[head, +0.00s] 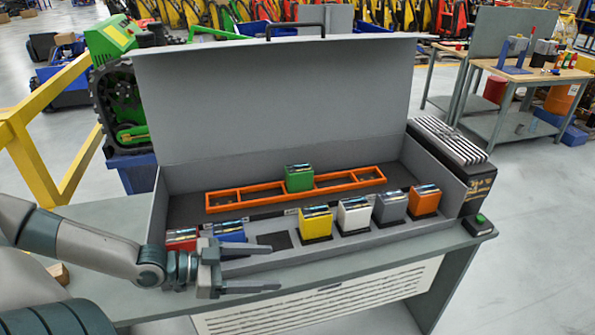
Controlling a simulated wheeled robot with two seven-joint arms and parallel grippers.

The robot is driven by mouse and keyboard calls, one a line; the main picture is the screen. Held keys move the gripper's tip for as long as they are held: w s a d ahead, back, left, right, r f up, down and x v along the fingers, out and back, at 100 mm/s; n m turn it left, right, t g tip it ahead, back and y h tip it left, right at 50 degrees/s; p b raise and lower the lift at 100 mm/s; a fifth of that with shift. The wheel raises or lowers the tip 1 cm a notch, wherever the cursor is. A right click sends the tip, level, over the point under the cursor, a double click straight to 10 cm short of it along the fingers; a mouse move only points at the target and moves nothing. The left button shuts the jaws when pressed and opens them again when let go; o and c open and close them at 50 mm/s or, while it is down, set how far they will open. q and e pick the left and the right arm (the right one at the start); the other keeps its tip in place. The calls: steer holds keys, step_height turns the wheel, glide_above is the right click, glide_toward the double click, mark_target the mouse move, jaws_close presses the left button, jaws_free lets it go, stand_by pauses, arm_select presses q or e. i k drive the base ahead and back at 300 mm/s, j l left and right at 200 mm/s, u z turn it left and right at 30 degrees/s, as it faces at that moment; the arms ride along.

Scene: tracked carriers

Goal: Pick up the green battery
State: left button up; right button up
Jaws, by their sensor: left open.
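The green battery (299,179) stands upright in the middle of an orange frame (235,201) inside a grey open-lidded case (160,205). My left gripper (274,268) is open and empty at the case's front edge, its two fingers pointing right. It is apart from the green battery, nearer to me and to its left. In the front row stand a red battery (181,241), a blue battery (230,231), a yellow battery (315,222), a white battery (353,214), a grey battery (390,207) and an orange battery (424,200). My gripper partly hides the red and blue ones. My right gripper is out of view.
An empty dark slot (273,241) lies between the blue and yellow batteries. The raised lid (275,100) stands behind the case. A dark charger-like box (453,165) and a small box with a green button (480,225) are on the right of the bench (370,260).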

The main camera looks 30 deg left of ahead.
mark_target(299, 177)
steer(key=i+j, duration=1.05)
steer(key=j, duration=0.2)
